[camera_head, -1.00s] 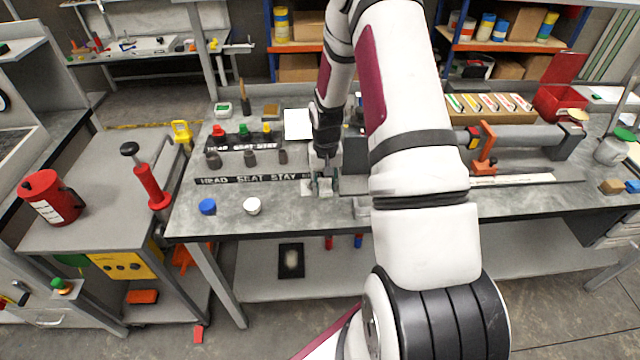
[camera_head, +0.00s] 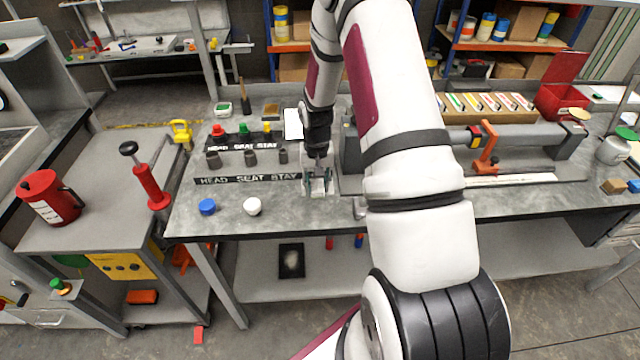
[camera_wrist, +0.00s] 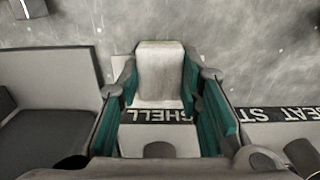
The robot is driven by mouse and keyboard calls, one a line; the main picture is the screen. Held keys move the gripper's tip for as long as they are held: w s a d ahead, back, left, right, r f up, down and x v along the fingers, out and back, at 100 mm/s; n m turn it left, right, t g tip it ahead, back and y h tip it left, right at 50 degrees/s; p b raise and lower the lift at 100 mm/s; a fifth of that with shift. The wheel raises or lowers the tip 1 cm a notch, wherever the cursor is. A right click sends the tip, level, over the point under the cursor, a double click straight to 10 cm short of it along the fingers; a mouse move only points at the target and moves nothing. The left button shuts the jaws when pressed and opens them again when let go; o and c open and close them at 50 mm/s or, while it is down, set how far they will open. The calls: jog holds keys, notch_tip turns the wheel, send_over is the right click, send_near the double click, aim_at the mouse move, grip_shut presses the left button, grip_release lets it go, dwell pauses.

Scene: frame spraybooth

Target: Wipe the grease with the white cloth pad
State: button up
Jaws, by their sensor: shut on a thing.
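My gripper (camera_head: 318,188) is low over the grey workbench, at the right end of a black label strip. In the wrist view, its teal-lined fingers (camera_wrist: 162,88) are shut on a whitish block, which looks like the white cloth pad (camera_wrist: 160,62). The pad's far end sticks out past the fingertips. I cannot tell whether its underside touches the bench. A pale patch shows beside the left finger. I cannot pick out the grease on the mottled bench top.
The label strip (camera_head: 240,180) reads HEAD SEAT STAY; SHELL shows under my gripper. Several dark sockets (camera_head: 250,158) stand behind it. A blue cap (camera_head: 207,207) and white cap (camera_head: 252,206) lie to the left. A long grey tool (camera_head: 530,137) lies right. The bench's front left is mostly clear.

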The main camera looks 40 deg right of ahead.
jog(key=shift+w+a+f+b, duration=0.15)
jog(key=shift+w+a, duration=0.25)
jog(key=shift+a, duration=0.2)
jog(key=shift+w+a+b, duration=0.15)
jog(key=shift+w+a, duration=0.2)
jog(key=shift+a, duration=0.25)
jog(key=shift+s+d+p, duration=0.3)
jog(key=shift+s+d, duration=0.5)
jog(key=shift+d, duration=0.25)
jog(key=shift+s+d+r+p, duration=0.15)
jog(key=shift+s+d, duration=0.15)
jog(key=shift+d, duration=0.2)
jog(key=shift+s+d+p, duration=0.1)
jog(key=shift+s+d, duration=0.2)
jog(key=shift+d, duration=0.2)
jog(key=shift+s+d+r+p, duration=0.15)
jog(key=shift+s+d, duration=0.15)
jog(key=shift+d, duration=0.2)
jog(key=shift+f, duration=0.1)
notch_tip(320, 180, up, 7)
jog(key=p, duration=0.1)
jog(key=shift+p, duration=0.3)
